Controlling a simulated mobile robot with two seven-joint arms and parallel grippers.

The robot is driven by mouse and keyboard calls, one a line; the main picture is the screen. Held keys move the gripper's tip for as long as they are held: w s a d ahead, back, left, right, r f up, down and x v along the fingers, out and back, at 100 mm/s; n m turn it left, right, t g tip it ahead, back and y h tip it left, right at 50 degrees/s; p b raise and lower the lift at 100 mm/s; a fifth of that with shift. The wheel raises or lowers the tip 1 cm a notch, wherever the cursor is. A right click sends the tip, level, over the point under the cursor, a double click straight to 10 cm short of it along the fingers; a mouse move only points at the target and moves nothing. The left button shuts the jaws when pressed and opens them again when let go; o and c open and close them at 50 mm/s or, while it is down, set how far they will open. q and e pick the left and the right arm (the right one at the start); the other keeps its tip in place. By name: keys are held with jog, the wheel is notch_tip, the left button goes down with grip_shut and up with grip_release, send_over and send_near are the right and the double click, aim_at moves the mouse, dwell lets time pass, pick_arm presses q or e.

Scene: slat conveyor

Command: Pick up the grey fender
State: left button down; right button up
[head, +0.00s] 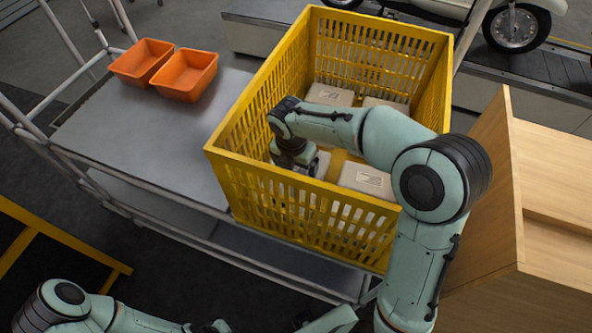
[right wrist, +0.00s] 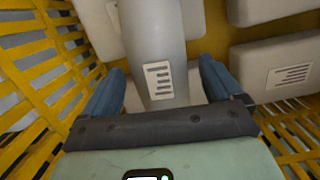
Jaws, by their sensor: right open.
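The grey fender (right wrist: 152,35) shows in the right wrist view as a long, smooth, rounded grey piece with a white label on its near end. It lies inside the yellow crate (head: 233,180). My right gripper (right wrist: 161,72) is open, with one blue finger on each side of the fender's near end. Gaps show between the fingers and the fender. In the head view my right gripper (head: 295,163) reaches down into the crate, and the arm and gripper hide most of the fender. Only part of my left arm shows at the bottom left; its gripper is not clearly visible.
Several pale labelled packages (head: 368,180) lie in the crate around the fender. The crate's slatted walls stand close around my right gripper. Two orange bins (head: 187,75) stand on the grey cart top (head: 130,130), which is otherwise clear. A wooden cabinet (head: 555,190) stands at right.

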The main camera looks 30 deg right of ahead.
jog(key=shift+d+f, duration=0.15)
jog(key=shift+f, duration=0.75)
jog(key=shift+w, duration=0.1)
jog(key=c, duration=1.2)
jog(key=shift+r, duration=0.1)
jog(key=shift+c, duration=0.3)
jog(key=shift+r, duration=0.1)
